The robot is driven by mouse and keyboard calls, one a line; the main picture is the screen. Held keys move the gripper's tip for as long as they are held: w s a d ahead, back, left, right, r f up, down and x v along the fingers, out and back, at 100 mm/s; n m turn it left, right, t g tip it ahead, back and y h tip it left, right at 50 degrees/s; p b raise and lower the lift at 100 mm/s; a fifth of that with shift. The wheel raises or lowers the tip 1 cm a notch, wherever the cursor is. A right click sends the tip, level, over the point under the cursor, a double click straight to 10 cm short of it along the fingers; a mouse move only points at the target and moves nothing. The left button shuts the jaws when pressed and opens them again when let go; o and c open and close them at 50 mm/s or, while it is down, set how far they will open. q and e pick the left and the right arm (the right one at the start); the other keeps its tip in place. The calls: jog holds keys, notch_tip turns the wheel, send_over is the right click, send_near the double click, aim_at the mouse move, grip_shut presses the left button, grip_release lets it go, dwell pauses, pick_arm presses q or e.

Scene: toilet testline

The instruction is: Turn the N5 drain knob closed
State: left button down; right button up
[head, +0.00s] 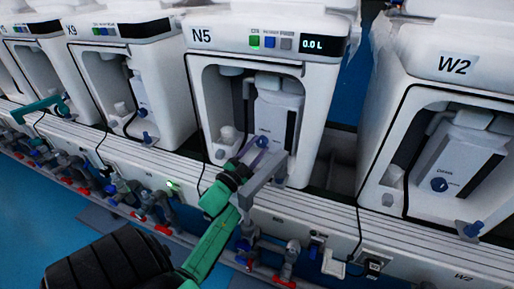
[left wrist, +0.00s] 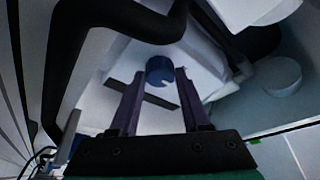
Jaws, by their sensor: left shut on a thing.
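The N5 machine (head: 215,75) is a white unit with an open bay, left of W2. Its blue drain knob (head: 262,141) shows on the pale grey canister inside the bay, partly hidden by my left gripper (head: 266,163). In the left wrist view the blue knob (left wrist: 160,70) lies between the tips of the two dark purple fingers of my left gripper (left wrist: 158,80). The fingers are shut on the knob. My green left arm reaches up to it from below.
The X9 machine (head: 125,35) stands to the left and the W2 machine (head: 455,65) to the right. Pipes with red handles (head: 287,268) run below the white ledge. A black hose curves beside the knob. Blue floor lies open at lower left.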

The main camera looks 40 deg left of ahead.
pick_arm(q)
jog(key=shift+f, duration=0.1)
pick_arm(e)
jog(key=shift+w, duration=0.15)
pick_arm(q)
jog(key=shift+c, duration=1.8)
grip_release()
pick_arm(e)
jog(key=shift+s, duration=0.2)
pick_arm(q)
jog(key=shift+s, duration=0.1)
jog(key=p+v, duration=0.1)
jog(key=v, duration=1.3)
jog(key=shift+s, duration=0.25)
pick_arm(e)
jog(key=shift+s+d+f, duration=0.1)
jog(key=shift+f, duration=0.55)
jog(key=shift+s+d+f, duration=0.1)
jog(key=shift+f, duration=0.5)
jog(key=shift+w, duration=0.1)
